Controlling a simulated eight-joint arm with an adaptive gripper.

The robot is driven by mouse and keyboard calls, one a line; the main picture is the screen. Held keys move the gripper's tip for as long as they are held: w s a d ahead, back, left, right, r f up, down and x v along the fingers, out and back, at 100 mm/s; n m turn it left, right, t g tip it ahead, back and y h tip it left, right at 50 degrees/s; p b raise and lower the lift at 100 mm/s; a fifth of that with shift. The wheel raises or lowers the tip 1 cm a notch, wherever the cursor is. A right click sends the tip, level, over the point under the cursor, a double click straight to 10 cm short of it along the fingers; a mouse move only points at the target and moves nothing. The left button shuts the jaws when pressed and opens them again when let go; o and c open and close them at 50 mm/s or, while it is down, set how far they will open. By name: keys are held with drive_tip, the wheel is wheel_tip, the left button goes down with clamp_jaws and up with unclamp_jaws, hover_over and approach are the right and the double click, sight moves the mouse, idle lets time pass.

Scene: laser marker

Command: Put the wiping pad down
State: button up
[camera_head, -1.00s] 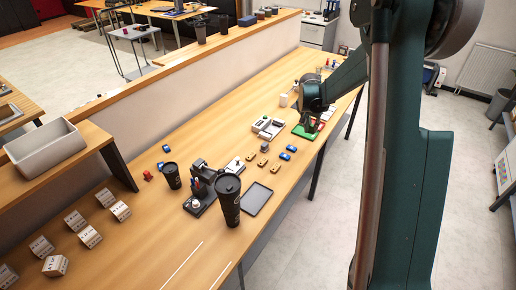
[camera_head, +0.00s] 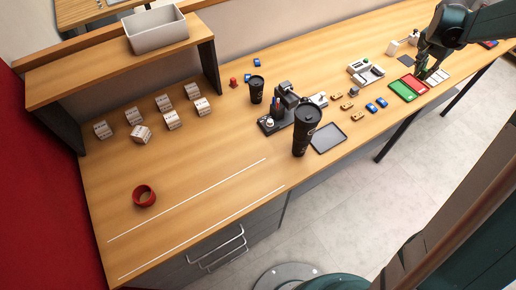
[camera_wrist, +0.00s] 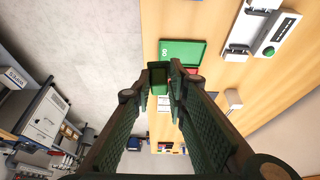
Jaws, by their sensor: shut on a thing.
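My gripper (camera_head: 422,70) reaches down over the far right part of the wooden table, near the red mat (camera_head: 415,84) and the green mat (camera_head: 402,91). In the wrist view my gripper (camera_wrist: 160,77) is shut on a small dark green block, the wiping pad (camera_wrist: 158,92), between its fingertips. The green mat (camera_wrist: 178,50) shows beyond the fingertips there, with the red mat partly hidden behind a finger. The pad is too small to make out in the head view, and I cannot tell whether it touches the table.
A white device (camera_head: 366,72) stands left of the mats. Blue and yellow pieces (camera_head: 371,107), a black tray (camera_head: 328,138) and a tall black cup (camera_head: 306,130) are nearer. The table's front edge is close to the mats.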

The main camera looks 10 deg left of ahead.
wheel_tip(320, 180, up, 3)
drive_tip(key=shift+f, duration=0.1)
drive_tip(key=shift+a, duration=0.75)
drive_tip(key=s+a+n+y, duration=0.2)
drive_tip(key=s+a+n, duration=0.15)
drive_tip(key=a, duration=1.35)
drive_tip(key=s+a+n+t+y, duration=0.1)
drive_tip(key=s+a+n, duration=0.3)
drive_tip(key=a, duration=1.2)
drive_tip(key=s+a+n+y, duration=0.2)
drive_tip(key=a+n, duration=0.4)
drive_tip(key=a, duration=1.1)
drive_tip(key=s+a+n+g+y+b, duration=0.3)
drive_tip(key=s+a+n, duration=1)
drive_tip(key=s+a, duration=2.15)
wheel_tip(320, 180, down, 11)
drive_tip(key=g+p, duration=0.1)
drive_tip(key=shift+w+d, duration=0.2)
drive_tip(key=shift+d, duration=0.25)
drive_tip(key=shift+m, duration=0.25)
